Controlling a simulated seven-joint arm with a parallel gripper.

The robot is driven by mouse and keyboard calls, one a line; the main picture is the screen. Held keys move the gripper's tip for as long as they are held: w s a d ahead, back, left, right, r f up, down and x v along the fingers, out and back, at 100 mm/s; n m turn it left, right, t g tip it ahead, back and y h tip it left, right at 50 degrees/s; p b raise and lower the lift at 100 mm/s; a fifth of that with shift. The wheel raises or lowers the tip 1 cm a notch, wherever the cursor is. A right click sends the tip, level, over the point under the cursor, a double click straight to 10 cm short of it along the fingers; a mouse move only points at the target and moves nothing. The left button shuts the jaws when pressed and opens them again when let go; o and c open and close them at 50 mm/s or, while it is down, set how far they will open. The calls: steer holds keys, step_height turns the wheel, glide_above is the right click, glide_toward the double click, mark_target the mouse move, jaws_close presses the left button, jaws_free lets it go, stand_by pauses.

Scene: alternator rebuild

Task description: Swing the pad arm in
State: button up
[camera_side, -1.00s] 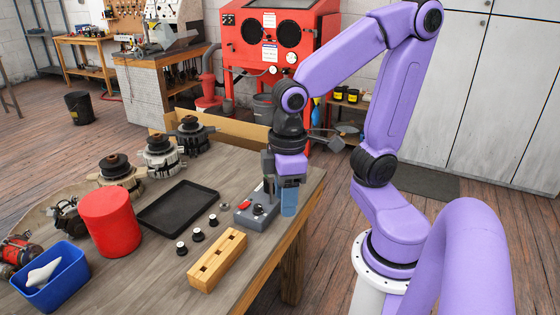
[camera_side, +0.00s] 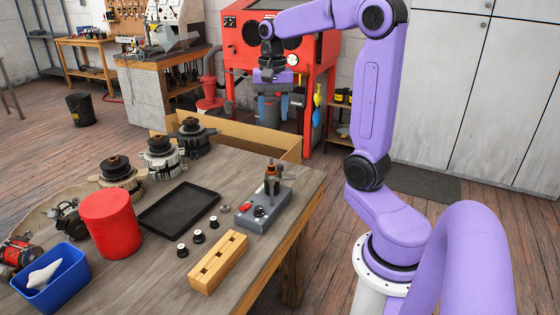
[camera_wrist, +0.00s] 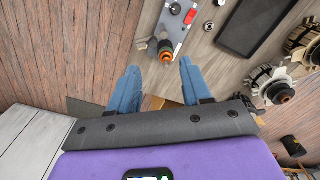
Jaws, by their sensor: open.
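A grey fixture block (camera_side: 263,213) with a red button and a black knob sits at the table's right edge. An upright post (camera_side: 271,180) with dark and orange-brown parts stands at its back end. I cannot tell which part of it is the pad arm. My gripper (camera_side: 273,107) hangs in the air above and beyond the post, open and empty. In the wrist view, the block (camera_wrist: 173,20) lies past the fingertips.
A wooden block with slots (camera_side: 218,262), several small black-and-white knobs (camera_side: 199,236) and a black tray (camera_side: 179,207) lie left of the fixture. A red cylinder (camera_side: 110,224) and a blue bin (camera_side: 50,280) stand farther left. A cardboard box (camera_side: 240,137) borders the back.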

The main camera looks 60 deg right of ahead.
mark_target(280, 165)
steer(key=d+f, duration=0.1)
steer(key=f, duration=0.4)
steer(key=d+f+m, duration=0.1)
steer(key=f, duration=0.5)
steer(key=d+f+m, duration=0.1)
steer(key=f, duration=0.4)
steer(key=shift+s+d+f, duration=0.1)
steer(key=shift+s+f, duration=0.1)
steer(key=shift+f, duration=0.15)
jaws_close()
